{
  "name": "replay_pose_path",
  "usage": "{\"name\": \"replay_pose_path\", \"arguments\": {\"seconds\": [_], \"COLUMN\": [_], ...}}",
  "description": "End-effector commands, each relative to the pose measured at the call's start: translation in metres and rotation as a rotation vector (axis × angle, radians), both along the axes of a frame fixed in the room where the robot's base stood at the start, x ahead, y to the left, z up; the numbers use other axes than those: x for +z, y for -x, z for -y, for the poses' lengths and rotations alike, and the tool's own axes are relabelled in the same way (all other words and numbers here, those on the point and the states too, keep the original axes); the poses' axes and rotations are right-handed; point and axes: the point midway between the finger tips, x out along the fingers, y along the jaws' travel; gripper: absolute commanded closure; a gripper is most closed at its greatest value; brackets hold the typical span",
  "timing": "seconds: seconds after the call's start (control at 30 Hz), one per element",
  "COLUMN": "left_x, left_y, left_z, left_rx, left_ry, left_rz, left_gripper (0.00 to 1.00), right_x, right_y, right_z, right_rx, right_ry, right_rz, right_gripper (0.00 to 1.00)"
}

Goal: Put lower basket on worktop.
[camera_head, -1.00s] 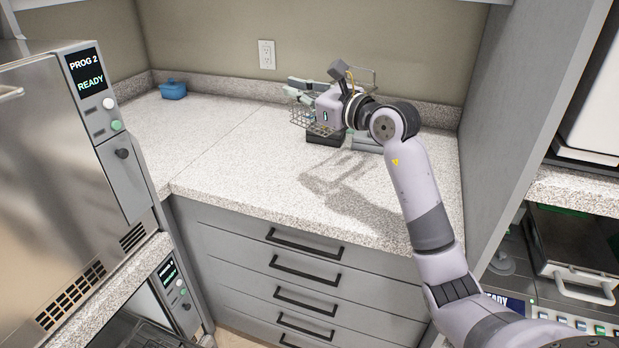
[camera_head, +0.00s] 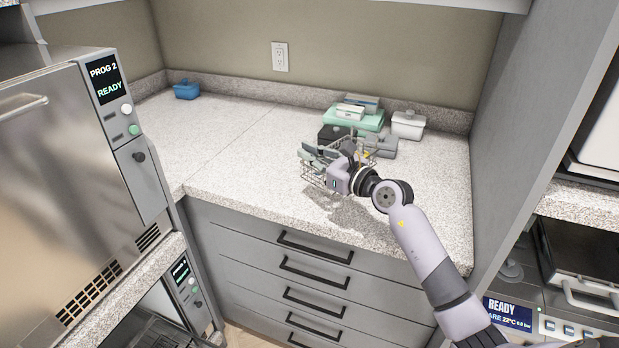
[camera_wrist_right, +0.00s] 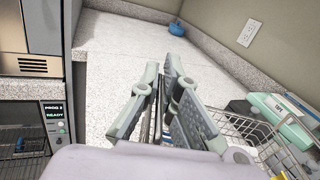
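The wire basket (camera_head: 312,178) is over the speckled worktop (camera_head: 235,165), in front of the boxes at the back. A shadow lies close below it; I cannot tell whether it touches the surface. My right gripper (camera_head: 318,157) is at the basket. In the right wrist view, my right gripper's fingers (camera_wrist_right: 170,88) are close together with thin wires between them, and the basket's mesh (camera_wrist_right: 255,130) extends to the right. The gripper appears shut on the basket. My left gripper is not in view.
Green boxes (camera_head: 352,118), a black box (camera_head: 330,133) and a white lidded container (camera_head: 408,124) stand at the back right. The left worktop is clear. An autoclave (camera_head: 60,180) and a grey side panel (camera_head: 520,120) flank it.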

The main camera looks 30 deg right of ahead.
Motion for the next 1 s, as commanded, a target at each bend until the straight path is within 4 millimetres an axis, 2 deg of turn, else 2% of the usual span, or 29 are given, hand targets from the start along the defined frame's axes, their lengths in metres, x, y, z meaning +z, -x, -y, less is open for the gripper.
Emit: {"name": "replay_pose_path", "arguments": {"seconds": [0.17,0.3,0.43,0.9,0.93,1.0], "left_x": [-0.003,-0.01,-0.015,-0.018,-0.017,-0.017], "left_y": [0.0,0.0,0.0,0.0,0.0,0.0], "left_z": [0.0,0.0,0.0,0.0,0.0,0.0], "left_rx": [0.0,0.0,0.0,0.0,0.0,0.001], "left_ry": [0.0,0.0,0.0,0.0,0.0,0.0], "left_rz": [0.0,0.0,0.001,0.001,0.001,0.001], "left_gripper": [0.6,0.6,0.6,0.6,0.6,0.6], "right_x": [-0.015,-0.042,-0.059,-0.067,-0.066,-0.066], "right_y": [0.0,0.0,0.0,0.0,0.0,0.0], "right_z": [0.0,0.0,0.0,0.0,0.0,0.0], "right_rx": [-0.001,-0.001,0.0,0.0,0.0,0.0], "right_ry": [-0.001,-0.002,-0.001,0.0,0.0,0.0], "right_rz": [0.001,-0.001,0.001,0.002,0.001,0.001], "right_gripper": [1.0,1.0,1.0,1.0,0.94,0.9]}}
